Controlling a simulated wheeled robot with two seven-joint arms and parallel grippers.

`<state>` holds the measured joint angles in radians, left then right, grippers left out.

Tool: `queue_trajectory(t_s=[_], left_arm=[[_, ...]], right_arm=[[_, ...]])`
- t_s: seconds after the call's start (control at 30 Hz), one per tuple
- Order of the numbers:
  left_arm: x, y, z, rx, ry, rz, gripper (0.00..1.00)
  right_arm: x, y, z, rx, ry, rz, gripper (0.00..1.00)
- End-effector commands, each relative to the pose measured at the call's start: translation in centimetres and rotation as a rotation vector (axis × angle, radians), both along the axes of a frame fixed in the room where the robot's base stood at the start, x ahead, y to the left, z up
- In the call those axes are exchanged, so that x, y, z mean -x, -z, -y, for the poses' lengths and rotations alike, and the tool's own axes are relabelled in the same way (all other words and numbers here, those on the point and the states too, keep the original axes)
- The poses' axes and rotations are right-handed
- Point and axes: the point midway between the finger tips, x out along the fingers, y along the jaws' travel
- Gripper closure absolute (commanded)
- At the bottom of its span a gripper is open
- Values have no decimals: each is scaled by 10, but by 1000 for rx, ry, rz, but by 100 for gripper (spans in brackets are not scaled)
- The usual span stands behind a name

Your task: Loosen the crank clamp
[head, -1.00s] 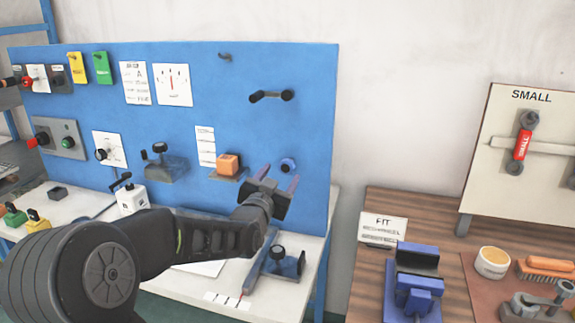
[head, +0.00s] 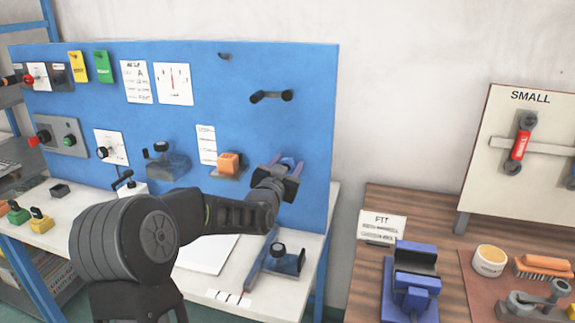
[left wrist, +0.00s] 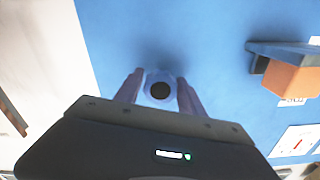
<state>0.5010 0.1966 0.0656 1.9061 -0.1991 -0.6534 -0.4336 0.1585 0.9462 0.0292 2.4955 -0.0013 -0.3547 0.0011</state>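A round blue hub (head: 287,162) with a dark centre sits on the blue upright board, partly hidden by my left gripper (head: 286,168). A dark crank-shaped handle (head: 270,97) is fixed higher on the board, clear of my gripper. I cannot tell for sure which part is the crank clamp. My right gripper is not in view.
An orange block (head: 229,163) on a grey bracket is just left of my gripper; it also shows in the left wrist view (left wrist: 292,78). A blue fixture with a black knob (head: 279,248) stands below on the white bench. A wooden table (head: 362,270) with tools stands at the right.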

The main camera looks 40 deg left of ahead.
Motion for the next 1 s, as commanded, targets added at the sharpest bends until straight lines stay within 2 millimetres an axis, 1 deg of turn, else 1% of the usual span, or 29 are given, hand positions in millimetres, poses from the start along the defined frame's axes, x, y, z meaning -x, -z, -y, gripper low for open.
queue_trajectory(t_s=[0.03,0.07,0.53,0.77,0.87,1.0], left_arm=[[0,0,0,0,0,0,59],[0,0,0,0,0,0,61],[0,0,0,0,0,0,100],[0,1,0,8,1,2,100],[0,2,0,21,1,8,100],[0,3,0,63,1,25,100]], right_arm=[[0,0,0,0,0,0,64],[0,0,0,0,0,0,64],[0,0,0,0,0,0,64],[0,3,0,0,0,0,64],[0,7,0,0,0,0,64],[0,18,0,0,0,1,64]])
